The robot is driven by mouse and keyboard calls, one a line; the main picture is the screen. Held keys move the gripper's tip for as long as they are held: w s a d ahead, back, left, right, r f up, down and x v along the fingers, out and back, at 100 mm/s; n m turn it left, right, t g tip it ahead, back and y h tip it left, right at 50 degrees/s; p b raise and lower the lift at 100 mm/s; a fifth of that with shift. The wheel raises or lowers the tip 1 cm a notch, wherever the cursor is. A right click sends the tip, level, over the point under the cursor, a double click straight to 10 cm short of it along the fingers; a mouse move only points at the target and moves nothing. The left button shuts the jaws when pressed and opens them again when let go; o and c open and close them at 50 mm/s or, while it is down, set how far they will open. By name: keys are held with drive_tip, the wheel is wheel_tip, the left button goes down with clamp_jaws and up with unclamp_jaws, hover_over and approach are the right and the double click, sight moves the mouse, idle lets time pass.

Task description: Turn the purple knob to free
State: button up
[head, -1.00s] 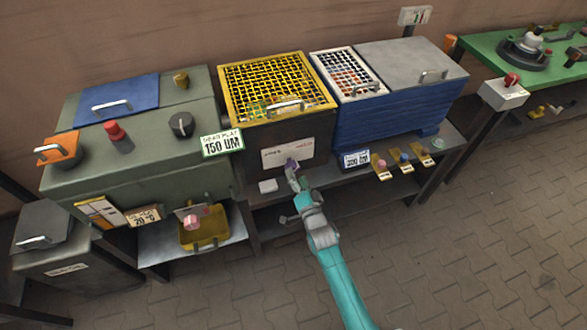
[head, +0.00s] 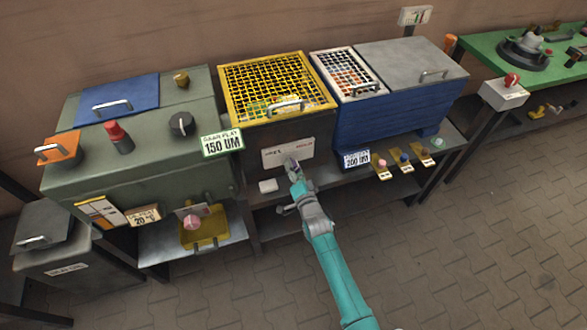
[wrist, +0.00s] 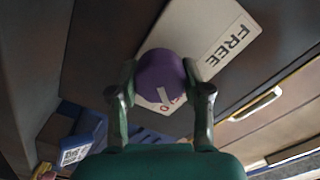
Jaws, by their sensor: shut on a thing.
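The purple knob (wrist: 160,76) sits on a white label plate (wrist: 205,28) in the wrist view. The plate reads FREE on its right side, and red lettering is partly hidden below the knob. A pale pointer line shows on the knob's face, towards its lower part in the picture. My gripper (wrist: 160,82) has one finger on each side of the knob and is shut on it. In the head view, my gripper (head: 294,174) reaches the plate (head: 288,153) on the front of the dark box with the yellow grid top. The knob is mostly hidden there.
The yellow grid (head: 275,85) covers the dark box. A blue bin (head: 385,120) stands to its right, a green cabinet (head: 130,160) to its left. A small white block (head: 268,186) and several knobbed brass plates (head: 403,161) are on the shelf below.

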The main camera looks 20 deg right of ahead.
drive_tip(key=shift+n, duration=0.4)
drive_tip(key=n, duration=0.3)
drive_tip(key=shift+n, duration=0.3)
drive_tip(key=n, duration=0.3)
drive_tip(key=shift+n, duration=0.4)
drive_tip(key=n, duration=0.4)
drive_tip(key=shift+n, duration=1.8)
drive_tip(key=o, duration=1.2)
drive_tip(key=shift+a, duration=0.1)
drive_tip(key=shift+c, duration=0.2)
drive_tip(key=shift+s, duration=0.1)
